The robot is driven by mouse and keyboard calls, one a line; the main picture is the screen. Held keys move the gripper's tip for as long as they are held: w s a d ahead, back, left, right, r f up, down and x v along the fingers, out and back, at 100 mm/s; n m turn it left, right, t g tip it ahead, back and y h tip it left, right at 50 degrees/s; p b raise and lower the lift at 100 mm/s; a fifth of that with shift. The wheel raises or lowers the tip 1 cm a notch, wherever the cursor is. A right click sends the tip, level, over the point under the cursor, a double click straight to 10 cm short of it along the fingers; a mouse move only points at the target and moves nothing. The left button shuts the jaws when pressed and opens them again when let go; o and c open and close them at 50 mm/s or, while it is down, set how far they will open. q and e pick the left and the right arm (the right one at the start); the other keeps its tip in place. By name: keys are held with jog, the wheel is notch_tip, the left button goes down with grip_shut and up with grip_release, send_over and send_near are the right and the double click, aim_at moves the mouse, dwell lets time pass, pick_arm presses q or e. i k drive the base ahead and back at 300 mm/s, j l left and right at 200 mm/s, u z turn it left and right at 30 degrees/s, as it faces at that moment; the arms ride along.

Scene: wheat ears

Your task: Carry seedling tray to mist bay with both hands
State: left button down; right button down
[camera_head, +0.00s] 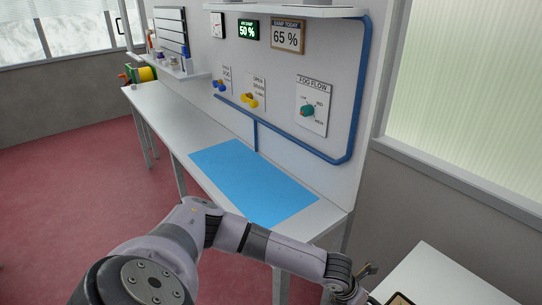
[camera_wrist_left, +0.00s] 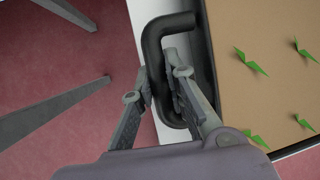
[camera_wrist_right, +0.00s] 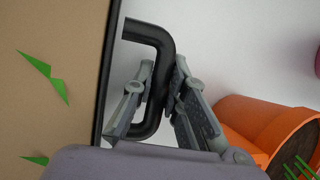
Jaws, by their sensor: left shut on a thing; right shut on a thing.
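The seedling tray has a brown bed (camera_wrist_left: 240,30) with small green seedlings and a dark rim. It also fills the left of the right wrist view (camera_wrist_right: 50,110); in the head view only a corner (camera_head: 400,299) shows at the bottom edge. My left gripper (camera_wrist_left: 165,85) is shut on one black tray handle (camera_wrist_left: 152,48). My right gripper (camera_wrist_right: 155,85) is shut on the other black handle (camera_wrist_right: 145,30); it is out of the head view. A blue mat (camera_head: 255,180), perhaps the mist bay, lies bare on the long bench.
The white bench (camera_head: 165,115) runs along a panel with a fog flow dial (camera_head: 307,111) and a blue pipe (camera_head: 360,90). A white table (camera_head: 445,275) is at lower right.

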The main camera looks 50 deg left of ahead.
aim_at(245, 174)
jog(key=k, duration=0.4)
jog(key=k+u, duration=0.25)
jog(key=u, duration=2.8)
jog(key=i+l+u, duration=0.2)
jog(key=i+u, duration=0.25)
jog(key=i+l, duration=0.25)
jog(key=i, duration=0.2)
jog(key=i+l, duration=0.3)
jog(key=i, duration=0.15)
jog(key=i+l, duration=0.1)
jog(key=i, duration=0.85)
